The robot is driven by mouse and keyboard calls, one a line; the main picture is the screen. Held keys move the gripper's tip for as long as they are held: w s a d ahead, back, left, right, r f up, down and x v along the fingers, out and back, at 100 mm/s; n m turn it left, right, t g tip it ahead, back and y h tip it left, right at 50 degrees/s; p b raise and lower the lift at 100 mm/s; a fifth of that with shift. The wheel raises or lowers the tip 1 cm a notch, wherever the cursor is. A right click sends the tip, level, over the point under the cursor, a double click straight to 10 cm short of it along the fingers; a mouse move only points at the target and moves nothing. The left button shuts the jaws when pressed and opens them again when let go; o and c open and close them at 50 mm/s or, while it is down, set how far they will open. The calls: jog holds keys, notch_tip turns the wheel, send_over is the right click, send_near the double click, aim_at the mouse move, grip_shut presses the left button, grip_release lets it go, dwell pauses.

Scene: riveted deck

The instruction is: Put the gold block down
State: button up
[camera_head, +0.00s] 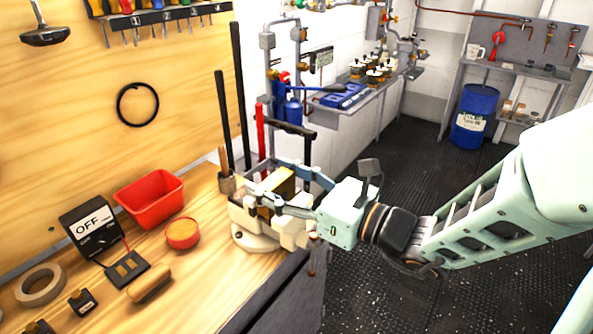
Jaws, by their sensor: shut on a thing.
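The gold block (281,182) is at the right end of the wooden workbench (205,250). My gripper (270,188) reaches in from the right and is shut on the gold block, with a finger on either side of it. The block is just over or against a cream-coloured device (258,232) on a round base at the bench's right edge. I cannot tell whether the block touches it. The fingers hide part of the block.
Bare wood shows at the bench's front middle. Tall dark bars stand behind the gripper.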

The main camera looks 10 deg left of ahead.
jog(key=shift+w+a+f+p, duration=0.15)
jog(key=shift+w+a+p, duration=0.2)
jog(key=shift+w+p, duration=0.7)
jog(key=w+a+f+b, duration=0.1)
jog(key=w+f+b, duration=0.2)
jog(key=f, duration=0.1)
jog(key=w+a+f+b, duration=0.1)
jog(key=w+f+b, duration=0.2)
jog(key=w+f, duration=0.1)
jog(key=w+a+f+b, duration=0.1)
jog(key=w+f+b, duration=0.2)
jog(key=f, duration=0.1)
jog(key=shift+w+a+b, duration=0.3)
jog(key=shift+w+b, duration=0.05)
jog(key=shift+w, duration=0.05)
jog(key=shift+f, duration=0.25)
jog(key=shift+f+b, duration=0.2)
jog(key=shift+b, duration=0.15)
jog(key=o, duration=1.5)
jog(key=shift+o, duration=0.2)
jog(key=shift+r, duration=0.15)
